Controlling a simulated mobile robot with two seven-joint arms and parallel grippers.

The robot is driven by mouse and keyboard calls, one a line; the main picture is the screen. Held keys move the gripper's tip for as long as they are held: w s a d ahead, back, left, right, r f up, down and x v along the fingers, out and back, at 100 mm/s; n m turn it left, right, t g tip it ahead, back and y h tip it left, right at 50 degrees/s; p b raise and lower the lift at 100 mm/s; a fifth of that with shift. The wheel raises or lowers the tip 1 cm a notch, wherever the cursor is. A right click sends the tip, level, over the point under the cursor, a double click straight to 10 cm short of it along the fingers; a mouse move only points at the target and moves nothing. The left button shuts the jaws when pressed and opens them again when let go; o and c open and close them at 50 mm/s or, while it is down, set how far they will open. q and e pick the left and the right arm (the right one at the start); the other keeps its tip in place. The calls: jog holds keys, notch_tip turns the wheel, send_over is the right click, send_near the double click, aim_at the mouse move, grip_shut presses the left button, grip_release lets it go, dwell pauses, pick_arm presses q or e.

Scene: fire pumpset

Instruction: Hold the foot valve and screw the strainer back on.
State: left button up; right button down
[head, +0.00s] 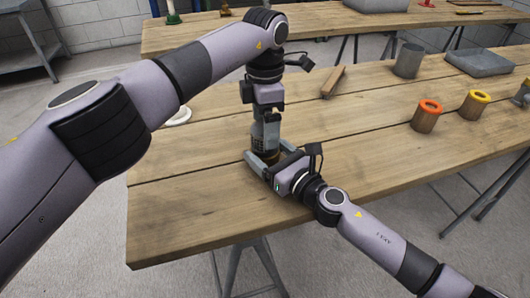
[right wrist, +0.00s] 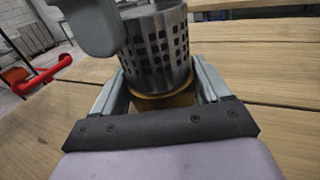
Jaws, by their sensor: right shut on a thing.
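The foot valve (right wrist: 165,100) is a brass-coloured piece low between the fingers of my right gripper (right wrist: 163,92), which is shut on it at the table top. The strainer (right wrist: 158,45), a grey metal cylinder with rows of square holes, stands upright directly above the brass part. Thread engagement is hidden. My left gripper (head: 264,118) points straight down over the strainer. One of its grey fingers crosses the strainer's upper left in the right wrist view (right wrist: 90,25). Its other finger is hidden, so its grip is unclear. My right gripper also shows in the head view (head: 267,165).
A wooden block (head: 333,81), a grey cup (head: 408,60), a red-ringed cylinder (head: 427,116), a yellow-ringed one (head: 474,104) and a grey tray (head: 480,62) stand to the right on the wooden table (head: 180,225). A white disc (head: 179,116) lies at left. The front left is clear.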

aim_at(265, 155)
pick_arm(q)
jog(key=shift+r, duration=0.1)
jog(key=shift+c, duration=0.6)
jog(key=n, duration=0.2)
jog(key=r+n, duration=0.1)
jog(key=shift+r+n, duration=0.25)
jog(key=shift+n, duration=0.15)
notch_tip(265, 155, up, 2)
jog(key=n, duration=0.5)
jog(key=shift+n, duration=0.4)
jog(key=shift+f, duration=0.1)
jog(key=shift+f, duration=3.95)
